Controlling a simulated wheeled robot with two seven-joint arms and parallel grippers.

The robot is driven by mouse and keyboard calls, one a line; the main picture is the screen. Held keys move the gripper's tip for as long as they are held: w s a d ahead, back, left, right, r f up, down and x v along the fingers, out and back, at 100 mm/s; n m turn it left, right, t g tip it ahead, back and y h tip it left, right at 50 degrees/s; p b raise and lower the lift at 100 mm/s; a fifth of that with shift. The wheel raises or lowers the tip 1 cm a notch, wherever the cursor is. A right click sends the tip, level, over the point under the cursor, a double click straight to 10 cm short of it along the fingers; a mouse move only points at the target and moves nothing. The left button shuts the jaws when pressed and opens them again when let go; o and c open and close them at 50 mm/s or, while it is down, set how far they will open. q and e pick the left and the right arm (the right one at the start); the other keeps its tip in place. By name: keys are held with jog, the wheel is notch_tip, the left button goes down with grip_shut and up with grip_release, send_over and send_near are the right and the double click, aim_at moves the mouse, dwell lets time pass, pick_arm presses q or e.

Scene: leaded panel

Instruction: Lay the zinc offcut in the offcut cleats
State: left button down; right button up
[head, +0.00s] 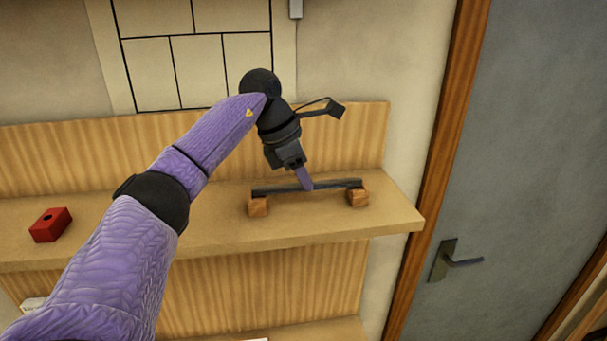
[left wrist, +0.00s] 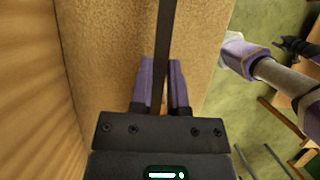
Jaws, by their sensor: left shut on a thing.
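The zinc offcut (head: 335,184) is a long thin dark strip. In the head view it lies level across two small wooden cleats, the left one (head: 258,206) and the right one (head: 357,197), on the shelf. My left gripper (head: 307,184) is shut on the strip near its middle, from above. In the left wrist view the strip (left wrist: 163,40) runs up the picture between the purple fingers (left wrist: 160,88). I cannot tell whether the strip bears fully on the cleats. My right gripper (left wrist: 290,46) shows dark and small at the upper right of the left wrist view, away from the shelf.
The shelf (head: 215,215) has a wooden back board behind it. A red block (head: 50,225) with a dark hole sits at the shelf's left. A leaded panel (head: 195,60) is on the wall above. A grey door (head: 530,150) stands to the right. The shelf between block and cleats is partly hidden by my arm.

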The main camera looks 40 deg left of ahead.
pick_arm(q)
jog(key=shift+f+b, duration=0.4)
jog(key=shift+f, duration=0.3)
jog(key=c, duration=0.5)
grip_release()
jog(key=shift+c, duration=0.2)
jog(key=v, duration=1)
